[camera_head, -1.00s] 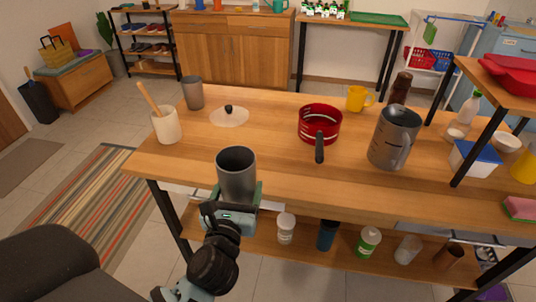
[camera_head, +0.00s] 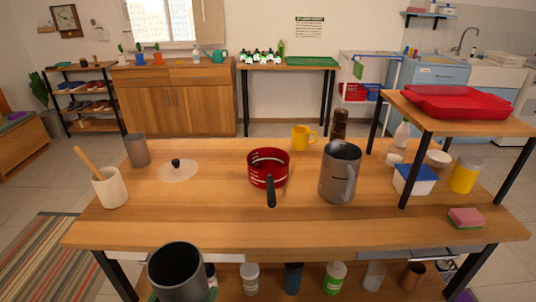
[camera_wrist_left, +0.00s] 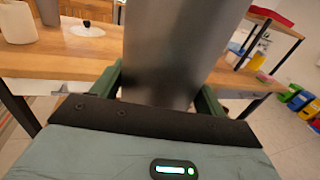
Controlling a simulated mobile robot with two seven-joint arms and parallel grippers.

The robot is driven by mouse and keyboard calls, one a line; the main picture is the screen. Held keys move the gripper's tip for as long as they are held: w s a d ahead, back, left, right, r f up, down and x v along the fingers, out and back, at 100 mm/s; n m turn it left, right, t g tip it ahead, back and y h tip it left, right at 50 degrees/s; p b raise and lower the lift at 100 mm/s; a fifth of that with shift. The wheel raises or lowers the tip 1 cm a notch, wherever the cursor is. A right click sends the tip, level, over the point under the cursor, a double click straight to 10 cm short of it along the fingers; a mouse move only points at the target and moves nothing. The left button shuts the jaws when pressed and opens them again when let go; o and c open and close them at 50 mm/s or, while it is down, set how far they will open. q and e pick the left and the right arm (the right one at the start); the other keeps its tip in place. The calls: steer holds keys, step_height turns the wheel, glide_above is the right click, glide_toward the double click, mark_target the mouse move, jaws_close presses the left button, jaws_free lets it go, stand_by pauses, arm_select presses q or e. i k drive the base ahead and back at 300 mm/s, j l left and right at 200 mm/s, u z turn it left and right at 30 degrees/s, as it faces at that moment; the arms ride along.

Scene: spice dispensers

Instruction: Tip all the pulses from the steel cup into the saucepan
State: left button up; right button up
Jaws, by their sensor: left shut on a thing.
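The steel cup (camera_head: 178,277) is upright in my left gripper (camera_wrist_left: 160,98), in front of the table's near edge at the bottom of the head view. Green fingers press on both sides of the cup, which fills the middle of the left wrist view (camera_wrist_left: 178,45). The cup's inside looks dark; I cannot make out pulses in it. The red saucepan (camera_head: 255,171) stands on the table, beyond the cup and to its right, with its dark handle towards me. It is apart from the cup. My right gripper is not in view.
On the wooden table (camera_head: 205,215) stand a grey jug (camera_head: 336,178) right of the saucepan, a yellow mug (camera_head: 300,139) behind it, a pale lid (camera_head: 178,173), a utensil crock (camera_head: 109,189) and another grey cup (camera_head: 137,151). The table's front middle is clear.

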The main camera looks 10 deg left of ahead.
mark_target(269, 181)
steer(key=i+j+z, duration=0.15)
steer(key=j, duration=0.2)
steer(key=i+j+z, duration=0.2)
steer(key=j, duration=0.2)
steer(key=j+z, duration=0.15)
steer(key=j, duration=0.25)
steer(key=i+j+z, duration=0.15)
steer(key=j, duration=0.25)
steer(key=i, duration=0.45)
